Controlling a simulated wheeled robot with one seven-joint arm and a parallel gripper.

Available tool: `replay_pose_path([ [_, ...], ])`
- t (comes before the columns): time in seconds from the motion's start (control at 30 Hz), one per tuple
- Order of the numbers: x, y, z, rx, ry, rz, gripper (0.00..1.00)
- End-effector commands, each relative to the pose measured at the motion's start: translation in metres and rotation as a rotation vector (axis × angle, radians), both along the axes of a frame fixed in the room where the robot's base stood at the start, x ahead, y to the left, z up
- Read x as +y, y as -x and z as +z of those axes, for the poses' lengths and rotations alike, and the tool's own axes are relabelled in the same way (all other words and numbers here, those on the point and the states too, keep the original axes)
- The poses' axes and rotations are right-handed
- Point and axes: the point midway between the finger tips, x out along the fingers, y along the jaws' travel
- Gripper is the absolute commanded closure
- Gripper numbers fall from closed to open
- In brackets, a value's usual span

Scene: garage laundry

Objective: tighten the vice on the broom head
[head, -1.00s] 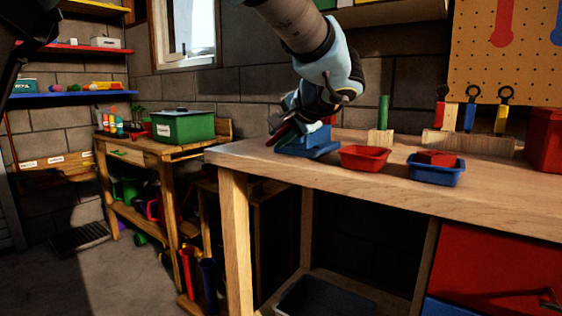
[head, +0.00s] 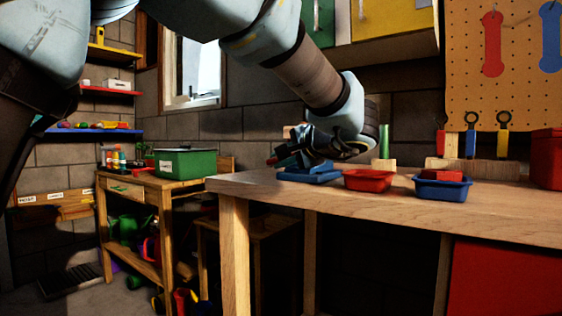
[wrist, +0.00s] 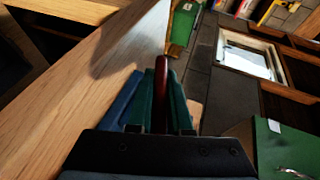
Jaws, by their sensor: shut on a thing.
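The blue vice (head: 309,176) stands on the near left end of the wooden workbench (head: 400,205). My gripper (head: 290,155) is right over it and hides much of it. In the wrist view my gripper (wrist: 161,125) is shut on a dark red bar (wrist: 161,80), which looks like the vice handle. Blue and dark green parts lie beside the bar; I cannot tell all of them apart. A small tan piece (wrist: 195,112) shows to the right of them. I cannot tell whether it is the broom head, or how tightly the jaws close.
A red bin (head: 368,180) and a blue bin (head: 441,187) with red contents stand right of the vice. A green cylinder (head: 384,141) stands behind. A green box (head: 184,162) sits on a lower table at left. The bench's front edge is clear.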

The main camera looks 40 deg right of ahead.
Motion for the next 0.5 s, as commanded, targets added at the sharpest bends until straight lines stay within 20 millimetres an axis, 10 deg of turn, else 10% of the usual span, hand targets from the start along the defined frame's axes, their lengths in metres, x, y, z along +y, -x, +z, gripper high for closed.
replay_pose_path([
  [0.1, -0.0013, 0.0022, -0.0012, 0.002, -0.001, -0.005, 1.0],
  [0.13, -0.0014, 0.0023, -0.0012, 0.002, -0.001, -0.005, 0.79],
  [0.37, -0.0011, 0.0015, -0.0005, 0.002, 0.0, -0.004, 0.53],
  [0.5, -0.0008, 0.001, -0.0002, 0.002, 0.001, -0.003, 0.53],
])
